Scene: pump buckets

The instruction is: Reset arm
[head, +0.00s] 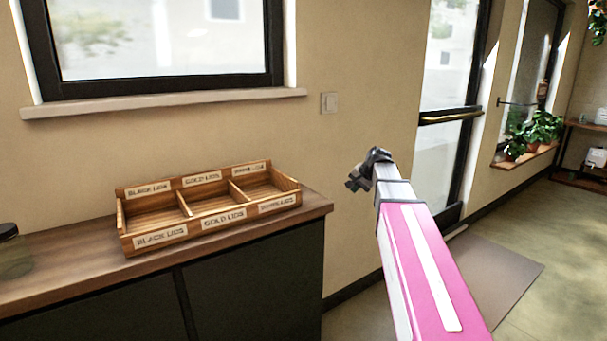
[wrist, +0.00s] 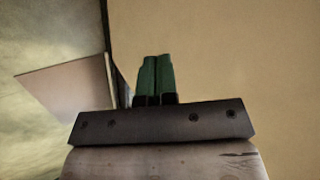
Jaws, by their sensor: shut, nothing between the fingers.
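My arm reaches out in the head view, and its dark gripper (head: 357,180) is at the far end, raised in front of the tan wall to the right of the counter. In the wrist view my gripper (wrist: 155,62) shows two green fingers side by side, closed against each other. Nothing is between them. The gripper is clear of the counter and of the wooden tray, touching nothing that I can see.
A wooden tray (head: 128,247) with three empty labelled compartments sits on the counter (head: 70,275). A jar (head: 14,252) stands at the left edge. A glass door (head: 447,75), a floor mat (head: 495,265) and potted plants (head: 535,130) are to the right.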

